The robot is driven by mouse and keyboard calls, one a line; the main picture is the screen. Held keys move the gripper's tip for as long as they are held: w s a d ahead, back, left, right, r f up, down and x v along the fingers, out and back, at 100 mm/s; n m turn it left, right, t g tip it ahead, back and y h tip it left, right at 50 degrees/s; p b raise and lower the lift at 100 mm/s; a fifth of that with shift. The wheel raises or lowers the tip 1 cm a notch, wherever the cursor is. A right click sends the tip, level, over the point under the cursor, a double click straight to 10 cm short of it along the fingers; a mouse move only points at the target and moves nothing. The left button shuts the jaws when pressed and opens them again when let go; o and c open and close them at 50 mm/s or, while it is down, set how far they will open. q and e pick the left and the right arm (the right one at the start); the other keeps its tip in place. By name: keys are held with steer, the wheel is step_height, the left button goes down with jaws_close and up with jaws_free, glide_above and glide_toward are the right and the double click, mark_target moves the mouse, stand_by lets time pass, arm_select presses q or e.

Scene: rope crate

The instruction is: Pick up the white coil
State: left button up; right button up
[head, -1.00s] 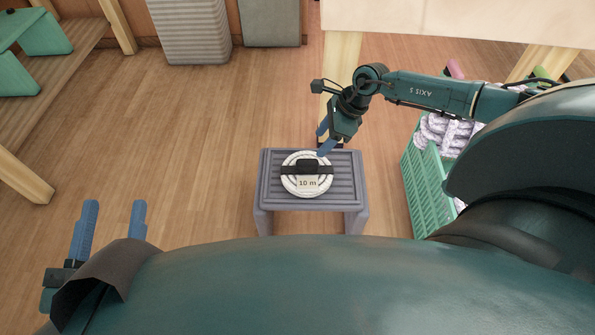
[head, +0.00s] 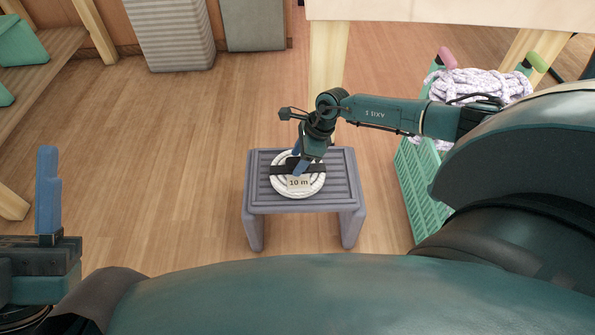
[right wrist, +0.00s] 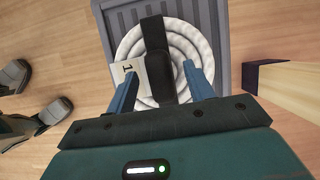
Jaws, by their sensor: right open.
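The white coil (head: 318,184) lies flat on a grey slatted stool (head: 335,192). A dark strap with a thick black grip crosses it, and a tag reads "10 m". My right gripper (head: 298,164) is over the coil in the head view and hides part of it. In the right wrist view my right gripper (right wrist: 161,72) is open, its blue fingers on either side of the black grip (right wrist: 157,60), over the white coil (right wrist: 203,52). Contact cannot be told. My left gripper (head: 48,190) is at the far left, away from the coil; its fingers overlap in view.
A green crate (head: 424,190) with purple-flecked white rope (head: 480,84) stands right of the stool. A pale table (head: 450,10) with wooden legs is behind. Grey bins (head: 172,35) stand at the back left. The floor left of the stool is clear.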

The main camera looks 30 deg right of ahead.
steer(key=shift+w+a+f, duration=0.1)
steer(key=shift+a+f, duration=0.1)
steer(key=shift+f, duration=0.3)
steer(key=shift+r, duration=0.1)
jaws_close()
